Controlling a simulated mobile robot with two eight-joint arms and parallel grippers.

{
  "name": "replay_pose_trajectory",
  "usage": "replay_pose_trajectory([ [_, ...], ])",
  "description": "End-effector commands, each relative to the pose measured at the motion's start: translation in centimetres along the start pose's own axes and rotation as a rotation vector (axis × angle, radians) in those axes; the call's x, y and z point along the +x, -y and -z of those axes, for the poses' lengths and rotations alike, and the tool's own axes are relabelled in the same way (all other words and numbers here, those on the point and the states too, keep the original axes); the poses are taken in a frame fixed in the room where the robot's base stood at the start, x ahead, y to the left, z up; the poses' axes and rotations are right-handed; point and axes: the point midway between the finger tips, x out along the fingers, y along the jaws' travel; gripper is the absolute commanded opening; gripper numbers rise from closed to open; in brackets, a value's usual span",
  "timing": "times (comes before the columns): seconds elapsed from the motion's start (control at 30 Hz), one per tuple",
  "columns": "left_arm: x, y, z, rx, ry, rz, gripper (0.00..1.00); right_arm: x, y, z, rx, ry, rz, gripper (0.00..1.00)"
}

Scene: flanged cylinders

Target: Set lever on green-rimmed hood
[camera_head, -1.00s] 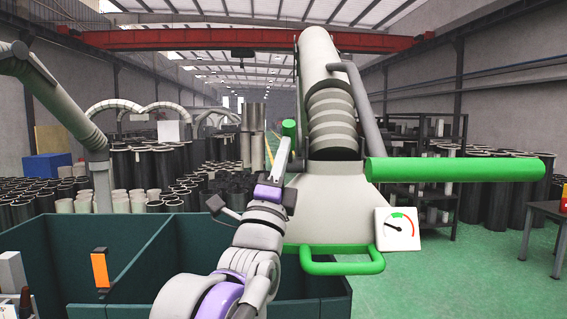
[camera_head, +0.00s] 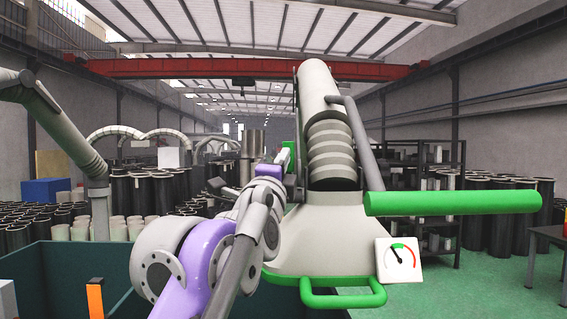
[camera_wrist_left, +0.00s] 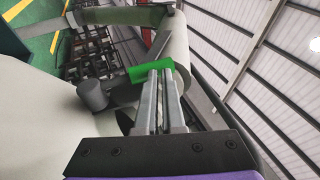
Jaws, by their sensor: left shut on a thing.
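The hood (camera_head: 330,240) is a pale cone with a green rim and a ribbed duct, in the middle of the head view. Its lever (camera_wrist_left: 150,71) has a green grip and is mounted at the left of the duct. My left gripper (camera_wrist_left: 160,77) is shut on this green grip; the fingertips cover part of it. In the head view the left gripper (camera_head: 283,158) is small and partly hidden behind my own wrist. A dial gauge (camera_head: 398,260) on the hood has its needle pointing up and left, near the green band. My right gripper is not in view.
A long green bar (camera_head: 450,202) sticks out to the right of the hood, and a green loop handle (camera_head: 342,298) hangs at its front. Dark teal bin walls (camera_head: 60,275) stand at the lower left.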

Motion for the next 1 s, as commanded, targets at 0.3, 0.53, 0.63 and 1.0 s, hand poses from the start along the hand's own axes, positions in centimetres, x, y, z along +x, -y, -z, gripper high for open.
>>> replay_pose_trajectory([
  [0.3,0.1,0.1,-0.1,0.001,0.002,0.005,0.0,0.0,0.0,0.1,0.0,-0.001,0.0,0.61],
  [0.53,0.0,0.1,-0.1,0.001,0.002,0.005,0.0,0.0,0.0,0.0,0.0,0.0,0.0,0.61],
  [0.63,-0.8,0.1,-0.1,0.001,0.002,0.004,0.0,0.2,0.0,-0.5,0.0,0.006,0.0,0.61],
  [1.0,-7.6,-0.2,0.0,0.0,0.001,0.001,0.0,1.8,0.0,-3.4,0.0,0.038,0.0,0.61],
])
